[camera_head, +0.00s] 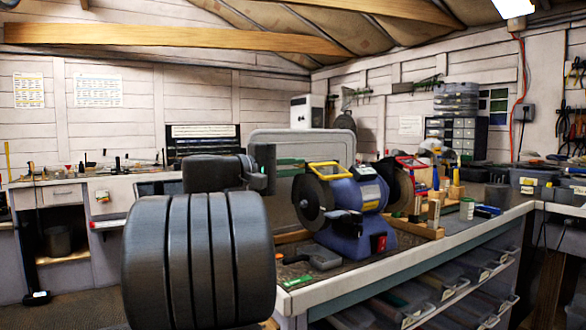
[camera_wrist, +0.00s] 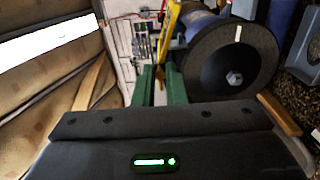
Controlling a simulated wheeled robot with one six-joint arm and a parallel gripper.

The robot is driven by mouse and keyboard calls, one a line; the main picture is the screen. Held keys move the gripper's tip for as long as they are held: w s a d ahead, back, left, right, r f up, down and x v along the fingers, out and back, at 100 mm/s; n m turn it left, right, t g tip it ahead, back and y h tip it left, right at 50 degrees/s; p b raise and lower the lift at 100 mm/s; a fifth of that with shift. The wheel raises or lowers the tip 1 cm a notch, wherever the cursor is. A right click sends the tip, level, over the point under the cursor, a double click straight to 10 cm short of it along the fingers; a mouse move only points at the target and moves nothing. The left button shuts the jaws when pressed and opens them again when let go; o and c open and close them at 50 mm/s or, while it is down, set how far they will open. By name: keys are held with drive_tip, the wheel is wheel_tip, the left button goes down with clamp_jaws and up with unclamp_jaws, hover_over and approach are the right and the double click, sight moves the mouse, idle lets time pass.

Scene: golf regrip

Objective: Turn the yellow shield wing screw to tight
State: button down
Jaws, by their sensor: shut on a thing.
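The blue bench grinder (camera_head: 352,205) stands on the workbench, with a yellow shield frame (camera_head: 326,167) over its left wheel (camera_head: 310,203). My gripper (camera_head: 300,167) reaches in from the left at the height of the yellow frame. In the wrist view, the two green fingers of my gripper (camera_wrist: 160,78) are closed around a small yellow piece (camera_wrist: 160,74), which I take as the yellow wing screw. The yellow shield frame (camera_wrist: 174,38) rises just beyond the fingertips. The fingers hide much of the screw, and its turn angle cannot be told.
The dark wheel (camera_wrist: 233,56) with its hex nut is close to the right of the fingers in the wrist view. A grey tool (camera_head: 314,257) lies at the bench front. Wooden blocks and small bottles (camera_head: 467,208) stand right of the grinder.

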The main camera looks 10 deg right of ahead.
drive_tip(key=c, duration=1.5)
unclamp_jaws()
drive_tip(key=shift+c, duration=0.2)
drive_tip(key=p+v, duration=0.1)
drive_tip(key=v, duration=1.3)
drive_tip(key=shift+p, duration=0.3)
drive_tip(key=shift+d, duration=0.2)
drive_tip(key=b+x, duration=0.1)
drive_tip(key=x, duration=1.2)
drive_tip(key=shift+w+d, duration=0.15)
drive_tip(key=shift+d, duration=0.1)
